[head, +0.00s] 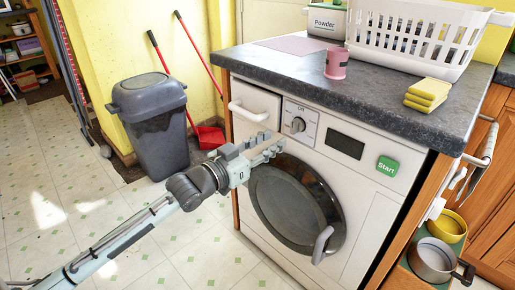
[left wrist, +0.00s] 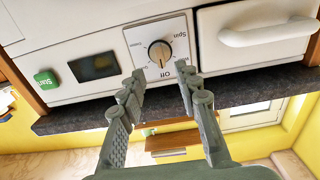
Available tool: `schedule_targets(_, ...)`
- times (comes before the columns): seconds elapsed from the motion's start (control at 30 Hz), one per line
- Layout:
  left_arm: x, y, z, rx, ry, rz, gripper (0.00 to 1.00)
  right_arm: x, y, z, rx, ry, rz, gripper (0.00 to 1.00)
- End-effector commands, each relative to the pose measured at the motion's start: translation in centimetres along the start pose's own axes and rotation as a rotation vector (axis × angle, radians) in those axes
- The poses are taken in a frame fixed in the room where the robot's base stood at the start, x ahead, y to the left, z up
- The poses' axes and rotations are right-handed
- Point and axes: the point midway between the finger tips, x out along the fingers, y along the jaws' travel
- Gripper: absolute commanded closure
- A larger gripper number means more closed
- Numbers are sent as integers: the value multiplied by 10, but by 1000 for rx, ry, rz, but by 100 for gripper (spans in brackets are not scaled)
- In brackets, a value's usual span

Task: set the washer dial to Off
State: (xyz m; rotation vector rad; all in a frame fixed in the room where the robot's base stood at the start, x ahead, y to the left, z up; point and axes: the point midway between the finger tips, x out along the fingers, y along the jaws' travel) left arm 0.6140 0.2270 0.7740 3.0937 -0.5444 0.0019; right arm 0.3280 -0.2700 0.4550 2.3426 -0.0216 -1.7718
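The washer (head: 372,195) is white and stands under a dark countertop. Its dial (head: 298,125) is a round knob on a pale square plate, with "Off" printed at the plate's top edge in the head view. The dial also shows in the left wrist view (left wrist: 160,53), which is upside down, with "Off" and "Spin" readable. I cannot tell for sure where the knob points. My left gripper (head: 272,146) is in front of the washer, just below and left of the dial. In the left wrist view its fingers (left wrist: 163,78) are apart and empty, short of the dial. My right gripper is out of view.
A drawer handle (head: 249,111) juts out left of the dial. Right of it are a dark display (head: 345,145) and a green Start button (head: 388,165). The round door (head: 290,205) is below. A pink cup (head: 337,64), yellow sponges (head: 428,94) and white basket (head: 415,38) stand on the countertop.

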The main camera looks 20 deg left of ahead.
Motion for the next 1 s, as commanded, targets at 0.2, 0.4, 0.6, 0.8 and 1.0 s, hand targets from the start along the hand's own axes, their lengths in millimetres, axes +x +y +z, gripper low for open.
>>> schedule_targets(0.2, -36, 0, 1, 1, -3, 0, 67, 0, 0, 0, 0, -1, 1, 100)
schedule_targets(0.4, -48, 0, 0, 1, -1, 0, 67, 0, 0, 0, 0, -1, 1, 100)
schedule_targets(0.6, -48, 0, 0, 1, 0, 0, 67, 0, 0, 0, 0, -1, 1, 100)
schedule_targets(0.8, -48, 0, 0, 1, 0, 0, 67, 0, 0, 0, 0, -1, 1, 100)
schedule_targets(1.0, -48, 0, 0, 1, 0, 0, 67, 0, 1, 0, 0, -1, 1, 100)
